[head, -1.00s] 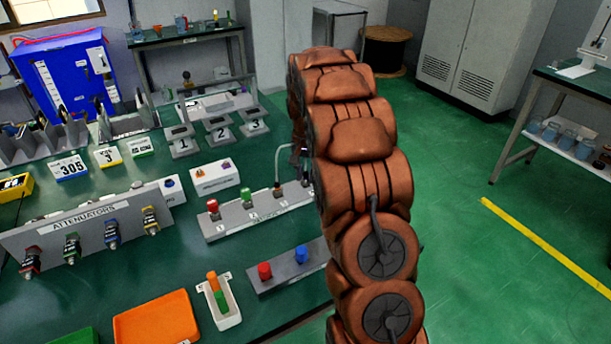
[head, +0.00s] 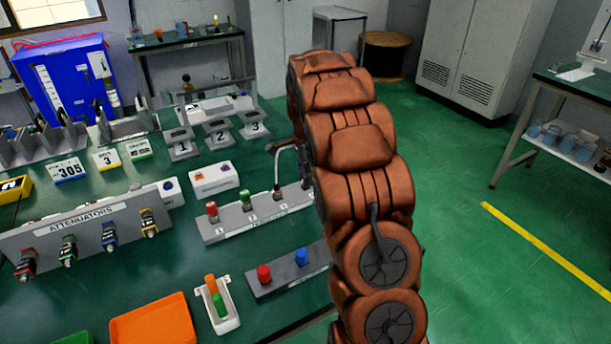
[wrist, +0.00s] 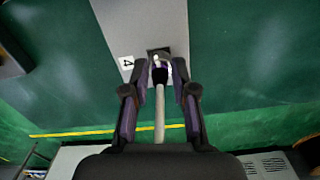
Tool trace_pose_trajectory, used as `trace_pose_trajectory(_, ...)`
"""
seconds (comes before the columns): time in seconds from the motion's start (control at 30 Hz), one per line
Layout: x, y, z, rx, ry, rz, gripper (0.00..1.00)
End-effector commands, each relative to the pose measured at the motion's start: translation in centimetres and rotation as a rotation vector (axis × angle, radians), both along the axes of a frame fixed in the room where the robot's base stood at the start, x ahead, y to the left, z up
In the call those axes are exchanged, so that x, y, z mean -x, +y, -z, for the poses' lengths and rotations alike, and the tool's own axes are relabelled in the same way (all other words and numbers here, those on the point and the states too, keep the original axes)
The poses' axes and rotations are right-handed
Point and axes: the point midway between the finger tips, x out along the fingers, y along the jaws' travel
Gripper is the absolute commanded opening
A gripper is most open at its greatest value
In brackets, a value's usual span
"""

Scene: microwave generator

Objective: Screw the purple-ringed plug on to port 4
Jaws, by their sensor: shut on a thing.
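In the wrist view my gripper (wrist: 161,72) is shut on the purple-ringed plug (wrist: 160,72), with a finger on each side. A pale cable (wrist: 159,115) runs from the plug back towards my wrist. The plug is at the dark port 4 (wrist: 158,52), beside the white label "4" (wrist: 126,63) on the grey port strip (wrist: 140,20). In the head view the port strip (head: 235,230) shows a red plug (head: 212,211) and a green plug (head: 245,199); my arm hides port 4.
A grey holder with red (head: 264,273) and blue (head: 301,256) caps lies in front of the strip. An orange tray (head: 153,322) and a white tray (head: 230,318) are nearer. The attenuator rack (head: 90,235) stands left. Open green floor lies right of my arm.

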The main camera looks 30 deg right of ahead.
Motion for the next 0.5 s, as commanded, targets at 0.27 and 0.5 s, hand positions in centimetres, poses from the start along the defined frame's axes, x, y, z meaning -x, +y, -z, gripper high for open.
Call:
trace_pose_trajectory(0.27,-0.02,0.01,-0.04,0.0,-0.001,0.162,0.0)
trace_pose_trajectory(0.5,-0.02,0.0,-0.04,0.001,-0.001,0.231,0.0)
